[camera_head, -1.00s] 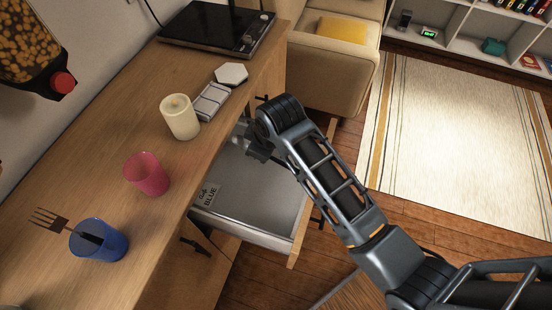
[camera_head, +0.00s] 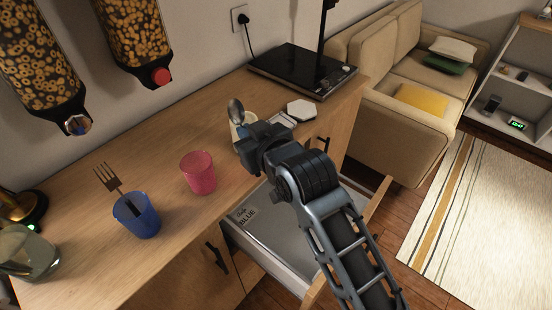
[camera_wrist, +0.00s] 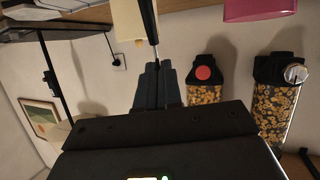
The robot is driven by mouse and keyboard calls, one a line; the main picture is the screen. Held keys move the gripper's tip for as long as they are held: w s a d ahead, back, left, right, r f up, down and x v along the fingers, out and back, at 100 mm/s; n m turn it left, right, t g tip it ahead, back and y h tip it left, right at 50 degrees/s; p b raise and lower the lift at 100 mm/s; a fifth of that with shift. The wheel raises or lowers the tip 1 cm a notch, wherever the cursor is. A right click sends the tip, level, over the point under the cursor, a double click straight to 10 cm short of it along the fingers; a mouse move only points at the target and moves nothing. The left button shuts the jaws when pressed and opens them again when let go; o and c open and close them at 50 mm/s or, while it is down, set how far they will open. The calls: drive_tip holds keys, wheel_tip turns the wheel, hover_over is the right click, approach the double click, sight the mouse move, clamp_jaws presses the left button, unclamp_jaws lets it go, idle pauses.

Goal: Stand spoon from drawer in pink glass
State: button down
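My gripper (camera_head: 250,138) is above the counter near its front edge, shut on a spoon (camera_head: 236,111). The spoon's bowl points up. In the wrist view the spoon's dark handle (camera_wrist: 148,22) runs between the closed fingers (camera_wrist: 158,82). The pink glass (camera_head: 198,173) stands upright on the counter, left of the gripper and apart from it; it also shows in the wrist view (camera_wrist: 258,9). It looks empty. The drawer (camera_head: 262,254) is open below the gripper, partly hidden by my arm. A card reading "BLUE" (camera_head: 246,216) lies in it.
A blue glass (camera_head: 137,217) holding a fork (camera_head: 108,180) stands left of the pink glass. A cream candle (camera_head: 247,117) is behind the gripper, partly hidden. A clear glass (camera_head: 28,252) stands far left. Cereal dispensers (camera_head: 40,70) hang on the wall. Counter between the glasses is clear.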

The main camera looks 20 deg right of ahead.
drive_tip(key=s+a+r+t+y+b, duration=0.2)
drive_tip(key=a+r+t+y, duration=0.1)
drive_tip(key=a+r, duration=0.9)
wheel_tip(320, 180, down, 10)
drive_tip(key=d+b, duration=0.1)
drive_tip(key=b, duration=0.8)
drive_tip(key=shift+n, duration=0.3)
drive_tip(key=shift+d, duration=0.1)
drive_tip(key=c, duration=1.2)
unclamp_jaws()
drive_tip(key=shift+s, duration=0.1)
drive_tip(key=shift+b+v, duration=0.3)
drive_tip(key=shift+v, duration=3.55)
drive_tip(key=shift+d+f, duration=0.1)
drive_tip(key=shift+f, duration=0.05)
